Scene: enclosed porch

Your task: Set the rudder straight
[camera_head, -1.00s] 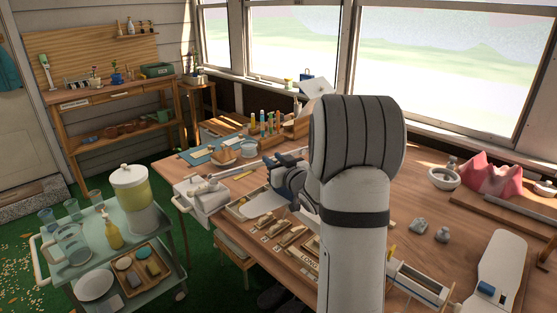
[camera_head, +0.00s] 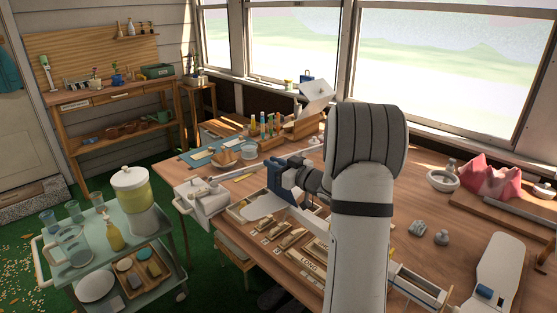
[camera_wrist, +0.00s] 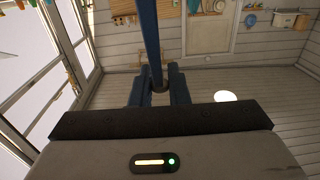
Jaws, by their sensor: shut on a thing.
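My gripper (camera_head: 284,176) is over the near left part of the workbench, beside a flat white tail-like surface (camera_head: 262,206). In the wrist view my gripper (camera_wrist: 158,86) has its two dark blue fingers closed on a thin blue upright piece (camera_wrist: 149,35), which looks like the rudder. The piece runs up out of the top of that picture. In the head view the fingers and the blue piece blend together, and my arm hides much of the model's body. I cannot tell whether the rudder is straight.
A tray of labelled wooden pieces (camera_head: 300,262) lies close below my arm. Bottles and a tilted white panel (camera_head: 317,95) stand behind. A drinks trolley (camera_head: 140,288) is at the left. Some bench surface right of my arm is clear.

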